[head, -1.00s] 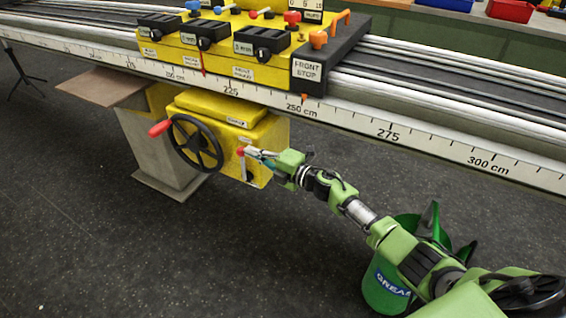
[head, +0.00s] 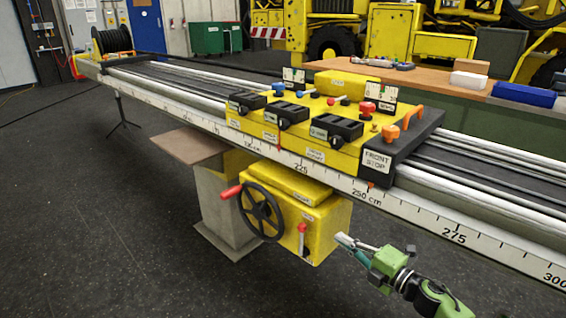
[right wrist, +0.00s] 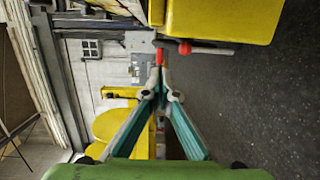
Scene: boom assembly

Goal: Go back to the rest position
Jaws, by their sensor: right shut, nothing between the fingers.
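My right gripper (head: 342,239) is in the head view at the lower right, just right of the yellow gearbox under the long rail. Its fingers are together and empty, and they point left toward the box. The short lever with a red knob (head: 302,229) on the box's front stands left of the fingertips, with a gap between them in the picture. In the right wrist view the fingertips (right wrist: 160,88) meet in the middle, and a red-knobbed lever (right wrist: 186,48) lies beyond them. My left gripper is not in view.
The black handwheel (head: 262,212) with a red handle is on the yellow box (head: 320,220). The long scaled rail (head: 455,238) runs above my right gripper. A grey pedestal (head: 225,210) stands to the left. A wooden bench (head: 430,83) is behind.

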